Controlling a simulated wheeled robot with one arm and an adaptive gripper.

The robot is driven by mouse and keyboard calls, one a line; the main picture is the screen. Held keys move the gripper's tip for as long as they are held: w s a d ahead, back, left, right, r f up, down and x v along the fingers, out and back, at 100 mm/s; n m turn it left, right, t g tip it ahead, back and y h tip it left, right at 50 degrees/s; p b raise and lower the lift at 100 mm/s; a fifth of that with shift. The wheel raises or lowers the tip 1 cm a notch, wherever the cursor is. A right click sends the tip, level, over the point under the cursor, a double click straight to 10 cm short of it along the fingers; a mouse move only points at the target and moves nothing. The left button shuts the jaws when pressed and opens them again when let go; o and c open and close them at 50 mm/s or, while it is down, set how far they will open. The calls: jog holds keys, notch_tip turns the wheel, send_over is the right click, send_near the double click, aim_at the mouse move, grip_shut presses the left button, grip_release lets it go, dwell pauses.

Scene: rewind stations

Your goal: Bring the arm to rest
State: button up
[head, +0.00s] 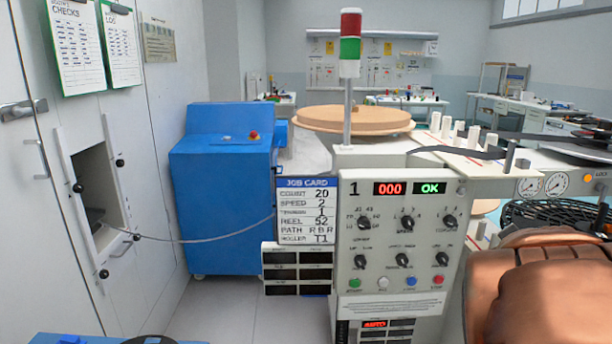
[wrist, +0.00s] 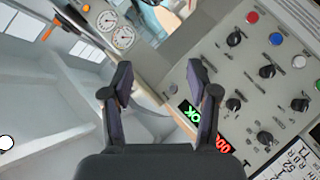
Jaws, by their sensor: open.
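My gripper (wrist: 162,90) shows in the wrist view, its two dark fingers apart with nothing held between them. It is in front of the station's control panel (wrist: 255,75), which appears tilted and upside down there. I cannot tell the exact gap to the panel. In the head view the same panel (head: 398,262) stands upright, with its knobs, buttons, a "000" display and a green "OK" display. I cannot make out my gripper in the head view.
A job card (head: 305,211) hangs left of the panel. A blue cabinet (head: 222,215) stands left, with a cable crossing to the wall. A signal tower (head: 350,55) and wooden reel (head: 340,120) rise behind. A brown bulky object (head: 545,285) fills the lower right. Floor (head: 225,310) shows between.

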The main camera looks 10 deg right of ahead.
jog(key=s+a+f+m+g+y+p, duration=0.1)
jog(key=s+a+f+g+y+p, duration=0.2)
jog(key=s+a+g+y+p, duration=0.6)
jog(key=s+a+g+p, duration=0.2)
jog(key=s+a+p, duration=0.3)
jog(key=s+a, duration=1.1)
jog(key=shift+s+a+m+g, duration=0.3)
jog(key=shift+s+a+m, duration=0.1)
jog(key=shift+a, duration=1.2)
jog(key=shift+d, duration=0.1)
